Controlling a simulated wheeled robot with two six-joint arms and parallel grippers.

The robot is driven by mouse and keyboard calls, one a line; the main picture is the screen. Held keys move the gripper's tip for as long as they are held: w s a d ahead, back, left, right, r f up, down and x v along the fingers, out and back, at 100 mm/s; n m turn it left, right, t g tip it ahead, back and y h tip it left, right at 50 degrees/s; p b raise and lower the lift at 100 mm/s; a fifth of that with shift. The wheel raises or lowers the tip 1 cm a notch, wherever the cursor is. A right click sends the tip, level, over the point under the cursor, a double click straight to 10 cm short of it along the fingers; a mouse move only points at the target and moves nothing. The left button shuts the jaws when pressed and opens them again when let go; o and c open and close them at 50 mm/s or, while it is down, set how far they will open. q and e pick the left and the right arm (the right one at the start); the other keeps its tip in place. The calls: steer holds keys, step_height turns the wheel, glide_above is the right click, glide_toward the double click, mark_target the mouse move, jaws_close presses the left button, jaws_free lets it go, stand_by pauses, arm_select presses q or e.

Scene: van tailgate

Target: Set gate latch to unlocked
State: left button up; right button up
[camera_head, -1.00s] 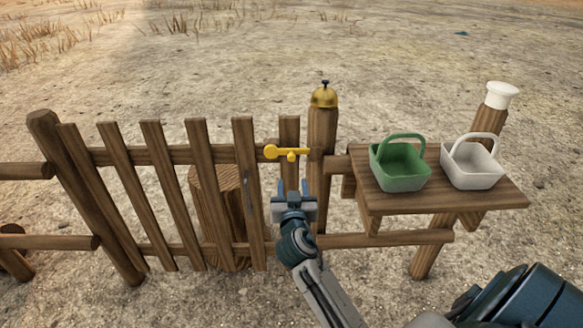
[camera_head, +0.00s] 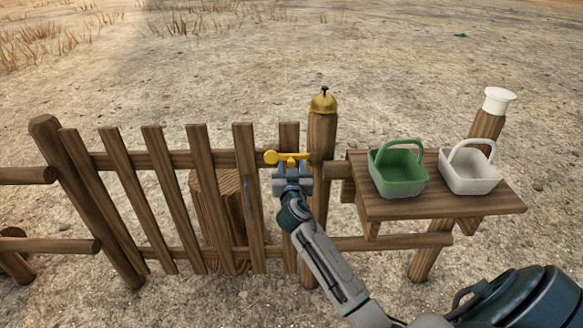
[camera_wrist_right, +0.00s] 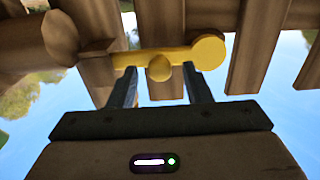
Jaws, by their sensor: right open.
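The yellow gate latch (camera_head: 286,157) lies horizontally across the top of the wooden gate (camera_head: 197,160) beside the post. Its round end is at the left in the head view. In the right wrist view the latch (camera_wrist_right: 168,58) runs across the top, with a round knob in its middle and the disc end at the right. My right gripper (camera_head: 292,165) is open right at the latch. In the wrist view its two fingers (camera_wrist_right: 160,82) stand on either side of the middle knob, and their tips reach the bar. Whether they touch it I cannot tell. My left gripper is not in view.
A brass bell (camera_head: 323,101) sits on the gate post (camera_head: 321,135) just behind the latch. A wooden shelf (camera_head: 440,205) at the right carries a green basket (camera_head: 400,180) and a white basket (camera_head: 470,175). A stump (camera_head: 215,205) stands behind the gate.

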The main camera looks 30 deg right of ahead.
mark_target(284, 155)
jaws_close()
